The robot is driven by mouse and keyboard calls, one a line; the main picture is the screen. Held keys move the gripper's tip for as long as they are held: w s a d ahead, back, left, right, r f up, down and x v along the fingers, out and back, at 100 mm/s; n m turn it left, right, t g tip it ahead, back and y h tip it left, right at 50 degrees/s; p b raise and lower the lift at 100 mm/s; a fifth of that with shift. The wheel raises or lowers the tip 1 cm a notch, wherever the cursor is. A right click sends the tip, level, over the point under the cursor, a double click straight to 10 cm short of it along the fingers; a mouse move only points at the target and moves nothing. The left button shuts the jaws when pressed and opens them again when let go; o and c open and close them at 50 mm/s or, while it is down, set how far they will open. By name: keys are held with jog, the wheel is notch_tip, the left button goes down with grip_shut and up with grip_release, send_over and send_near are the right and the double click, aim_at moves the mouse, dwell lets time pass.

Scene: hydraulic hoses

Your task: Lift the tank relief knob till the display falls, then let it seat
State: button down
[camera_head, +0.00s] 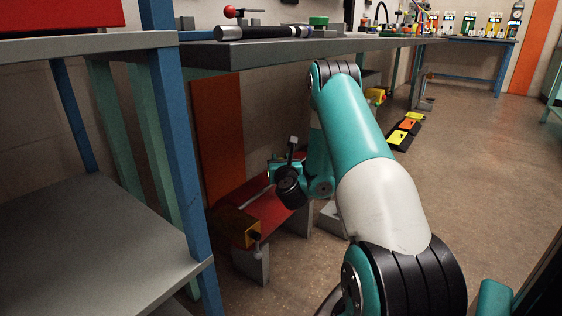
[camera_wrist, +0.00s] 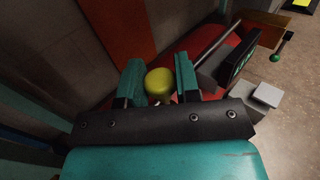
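The tank relief knob (camera_wrist: 159,82), rounded and yellow, shows in the wrist view between the two teal fingers of my gripper (camera_wrist: 159,78). The fingers stand apart, one on each side, with hardly any gap to it. I cannot tell whether they press on it. The red tank top (camera_wrist: 197,43) lies beneath and behind. A dark display (camera_wrist: 240,60) with small green marks, too small to read, stands to the right. In the head view my gripper (camera_head: 284,170) is low over the red tank (camera_head: 268,203) under the bench; the knob is hidden there.
A brass-coloured block (camera_head: 238,228) sits at the tank's near end, with a rod running toward my gripper. The grey bench top (camera_head: 290,50) overhangs the tank. A shelf with blue posts (camera_head: 183,160) stands at left.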

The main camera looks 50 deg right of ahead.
jog(key=shift+r+p, duration=0.8)
jog(key=shift+r, duration=0.1)
jog(key=shift+f, duration=0.15)
jog(key=c, duration=0.9)
grip_release()
jog(key=shift+o, duration=0.2)
